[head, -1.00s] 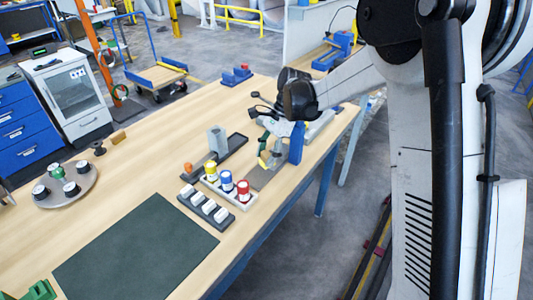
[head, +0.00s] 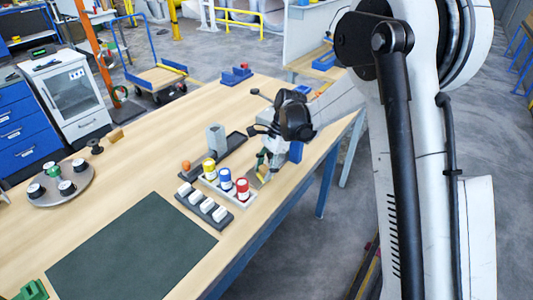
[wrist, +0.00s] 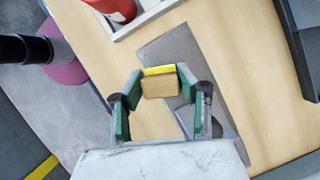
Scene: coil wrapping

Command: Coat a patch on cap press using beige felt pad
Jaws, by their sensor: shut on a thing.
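My gripper (wrist: 161,79) has green-lined fingers and is shut on the beige felt pad (wrist: 160,88), a tan block with a yellow strip along one edge. In the wrist view the pad shows over or near a flat grey plate (wrist: 165,45); I cannot tell whether it touches it. In the head view my gripper (head: 265,164) is low at the table's right side, between the white tray and a blue upright (head: 296,151). The plate and upright may be the cap press; my arm hides much of it there.
A white tray (head: 205,182) holds yellow, blue and red capped pots, the red one (head: 242,186) nearest my gripper. A dark rack (head: 187,196) of white blocks stands beside it. A grey block (head: 215,137) stands on a dark base behind. The green mat (head: 130,248) is bare.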

